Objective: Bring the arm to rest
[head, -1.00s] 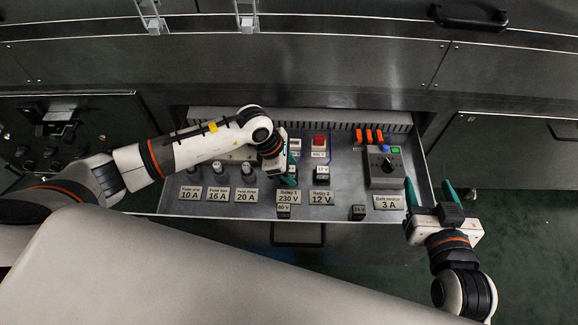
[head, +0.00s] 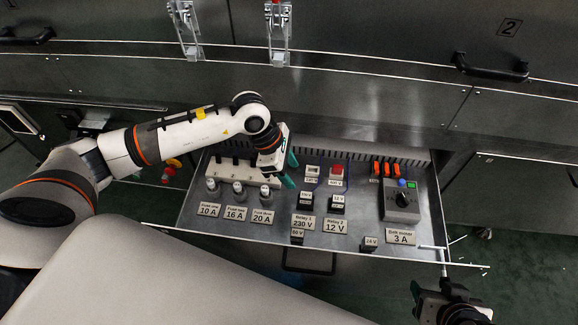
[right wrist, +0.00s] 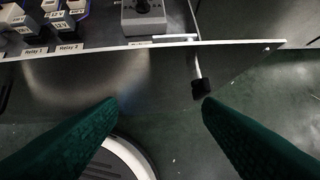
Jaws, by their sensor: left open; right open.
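My left gripper (head: 289,169) is open over the back of the drawer, between the fuse holders and the relays. I see nothing in it. My right gripper (head: 432,296) is at the bottom right edge of the head view, in front of the drawer's right corner, partly cut off. In the right wrist view its green fingers (right wrist: 160,108) are spread with nothing between them. Dark floor and part of the drawer front show beyond them.
The open drawer (head: 345,243) holds fuses (head: 238,189), relays (head: 305,202), orange parts (head: 385,170) and a grey knob box (head: 401,202). Its front edge and a thin rod (right wrist: 195,66) lie close to my right gripper. Green floor (head: 530,240) is clear at the right.

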